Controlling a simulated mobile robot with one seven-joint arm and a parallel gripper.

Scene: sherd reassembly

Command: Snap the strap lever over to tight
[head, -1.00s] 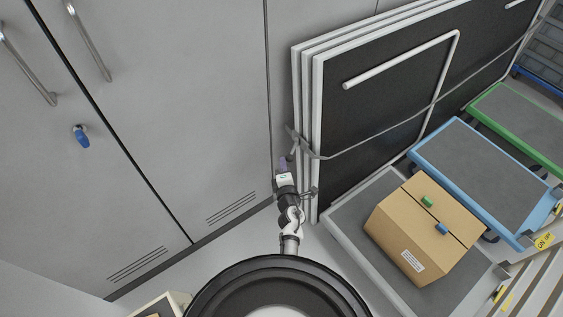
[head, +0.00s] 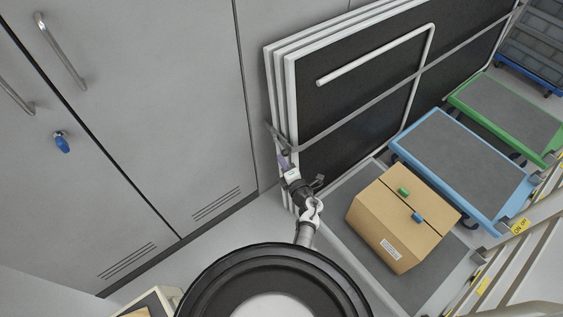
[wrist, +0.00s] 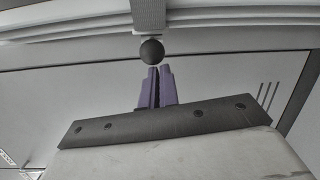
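A grey strap (head: 368,103) runs across the leaning stack of framed panels (head: 345,120). At the strap's left end, by the panels' near edges, is a small grey lever or buckle part (head: 276,136); its exact angle is hard to tell. In the wrist view a dark round knob (wrist: 152,51) sits just beyond my fingertips, below a strip of the strap (wrist: 148,14). My gripper (head: 284,162) is just below the strap's left end. Its purple fingers (wrist: 157,70) are together and hold nothing visible. Whether they touch the knob is unclear.
Grey cabinets (head: 150,100) with handles and a blue key (head: 62,143) stand left. A cardboard box (head: 400,220) lies on a grey cart (head: 345,205) at right. Blue (head: 460,165) and green (head: 510,110) carts stand beyond. Some floor is clear before the cabinets.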

